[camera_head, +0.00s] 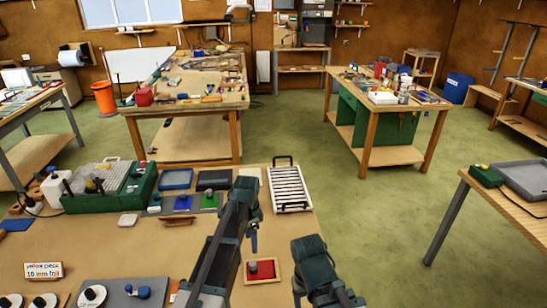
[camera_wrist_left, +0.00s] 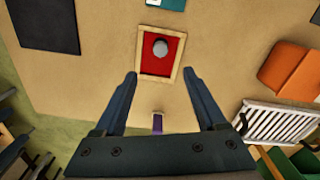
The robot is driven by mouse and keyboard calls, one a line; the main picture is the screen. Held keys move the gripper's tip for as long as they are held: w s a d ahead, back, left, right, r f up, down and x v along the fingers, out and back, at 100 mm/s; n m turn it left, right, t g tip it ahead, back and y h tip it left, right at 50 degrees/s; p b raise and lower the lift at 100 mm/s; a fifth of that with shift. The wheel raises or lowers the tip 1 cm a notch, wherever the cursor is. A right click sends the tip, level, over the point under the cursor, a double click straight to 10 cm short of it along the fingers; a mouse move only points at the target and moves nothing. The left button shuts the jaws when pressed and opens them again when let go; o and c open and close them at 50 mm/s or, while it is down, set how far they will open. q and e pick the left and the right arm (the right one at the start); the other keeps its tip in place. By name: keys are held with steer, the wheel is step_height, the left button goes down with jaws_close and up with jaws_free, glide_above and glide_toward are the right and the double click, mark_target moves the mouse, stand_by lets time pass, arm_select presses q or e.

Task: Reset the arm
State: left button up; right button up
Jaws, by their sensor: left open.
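My left arm reaches over the near bench in the head view, and its gripper (camera_head: 253,238) points down, partly hidden by my own arm. In the left wrist view the left gripper (camera_wrist_left: 161,76) has its two dark fingers spread wide with nothing held between them. Beyond the fingertips lies a wooden-framed red square (camera_wrist_left: 148,65) with a grey round knob on it. The framed square also shows in the head view (camera_head: 262,278), just below the gripper. Part of my right arm shows at the bottom, but its gripper does not.
On the near bench (camera_head: 140,240) are a white slatted rack (camera_head: 289,189), a green case (camera_head: 110,188), a blue tray (camera_head: 176,179) and a label card (camera_head: 43,270). Other work benches stand behind. Green floor lies open to the right.

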arm_select(q)
steer(key=s+d+f+n+b, duration=0.2)
steer(key=s+f+n+b, duration=0.1)
steer(key=s, duration=0.4)
steer(key=s+d+f+n+b, duration=0.2)
steer(key=s+f+b, duration=0.1)
steer(key=s, duration=0.4)
steer(key=s+d+f+n+y+b, duration=0.1)
steer(key=s+d+f+n+b, duration=0.1)
steer(key=s, duration=0.5)
steer(key=shift+s+d+f+n+b, duration=0.2)
steer(key=shift+d+f+n+b, duration=0.25)
steer(key=shift+n, duration=0.35)
arm_select(e)
step_height(320, 180, down, 9)
steer(key=shift+f, duration=0.1)
arm_select(q)
steer(key=shift+d, duration=0.1)
